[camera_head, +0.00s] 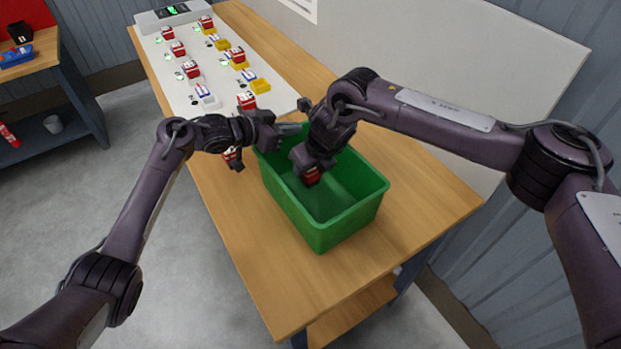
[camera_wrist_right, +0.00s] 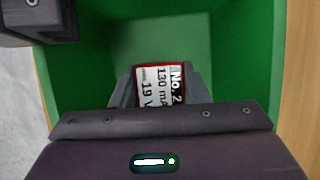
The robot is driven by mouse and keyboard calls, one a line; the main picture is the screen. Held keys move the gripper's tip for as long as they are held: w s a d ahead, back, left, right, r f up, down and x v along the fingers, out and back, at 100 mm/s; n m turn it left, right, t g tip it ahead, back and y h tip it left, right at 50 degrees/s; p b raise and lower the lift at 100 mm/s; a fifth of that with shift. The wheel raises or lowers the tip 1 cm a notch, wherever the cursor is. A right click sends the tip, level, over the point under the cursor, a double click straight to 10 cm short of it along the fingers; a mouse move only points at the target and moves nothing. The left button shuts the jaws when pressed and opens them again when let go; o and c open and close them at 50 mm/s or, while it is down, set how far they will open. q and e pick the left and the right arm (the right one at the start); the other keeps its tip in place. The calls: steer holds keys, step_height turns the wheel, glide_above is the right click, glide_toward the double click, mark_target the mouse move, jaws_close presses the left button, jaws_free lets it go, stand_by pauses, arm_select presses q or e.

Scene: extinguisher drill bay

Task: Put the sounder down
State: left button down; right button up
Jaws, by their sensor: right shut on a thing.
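The sounder is a small red block (camera_head: 312,176) with a white label; in the right wrist view the sounder's label (camera_wrist_right: 161,88) reads "No. 2", "130 mA" and "19 V". My right gripper (camera_wrist_right: 155,88) is shut on it, one finger on each side, and holds it inside the green bin (camera_head: 337,233). Whether the sounder touches the bin floor cannot be told. My left gripper (camera_head: 290,128) is over the bin's far left edge, close to my right wrist; its finger opening is unclear.
A white board (camera_head: 217,76) behind the bin carries several red, blue-and-white and yellow units, with a display panel (camera_head: 173,12) at its far end. Another red unit (camera_head: 232,155) shows beside my left arm. Bare wooden tabletop (camera_head: 285,285) lies in front of the bin.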

mark_target(309, 177)
steer(key=shift+f, duration=2.1)
steer(key=o, duration=1)
steer(key=shift+f, duration=0.15)
steer(key=v, duration=1.2)
arm_select(q)
steer(key=c, duration=1.6)
jaws_free()
steer(key=shift+o, duration=0.2)
